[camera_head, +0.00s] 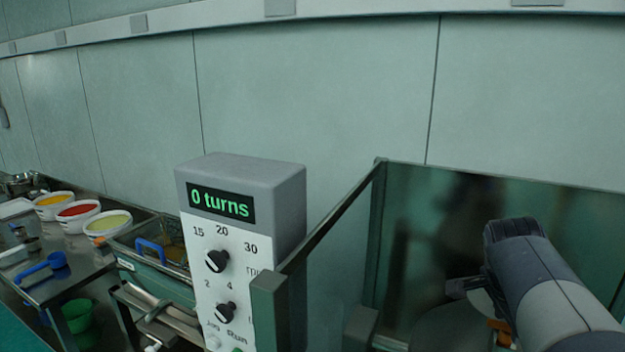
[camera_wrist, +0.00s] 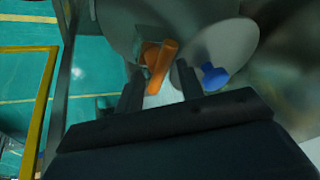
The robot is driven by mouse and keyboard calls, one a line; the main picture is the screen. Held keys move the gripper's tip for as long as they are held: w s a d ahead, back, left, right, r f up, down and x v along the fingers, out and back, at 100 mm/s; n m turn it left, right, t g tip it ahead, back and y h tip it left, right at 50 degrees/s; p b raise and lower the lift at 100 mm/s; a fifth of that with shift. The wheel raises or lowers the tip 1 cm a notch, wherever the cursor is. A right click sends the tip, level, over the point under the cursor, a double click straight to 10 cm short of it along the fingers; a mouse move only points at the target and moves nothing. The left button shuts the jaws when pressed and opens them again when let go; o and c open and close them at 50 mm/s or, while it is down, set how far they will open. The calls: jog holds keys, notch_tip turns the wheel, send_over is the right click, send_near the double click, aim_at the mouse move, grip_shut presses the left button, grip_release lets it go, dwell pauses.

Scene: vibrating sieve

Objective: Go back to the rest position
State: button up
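My arm reaches into the metal-framed enclosure at the right in the head view, and my gripper (camera_head: 470,287) is low inside it, partly hidden by the arm. In the wrist view my gripper (camera_wrist: 158,88) has its two dark fingers apart. An orange handle (camera_wrist: 161,66) shows at and just beyond the fingertips; I see no clear contact on both sides. It also shows in the head view (camera_head: 502,332) below my wrist. A blue knob (camera_wrist: 213,76) sits to the right of the fingers on a round grey metal part (camera_wrist: 226,52).
A control box (camera_head: 240,205) reading "0 turns" with black dials stands left of the enclosure frame (camera_head: 372,215). Bowls of yellow, red and green material (camera_head: 78,212) stand on the left table. A yellow rail (camera_wrist: 38,112) stands over the green floor.

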jog(key=shift+s+d+n+t+y, duration=0.1)
jog(key=shift+n+t+y, duration=0.2)
jog(key=shift+n, duration=0.8)
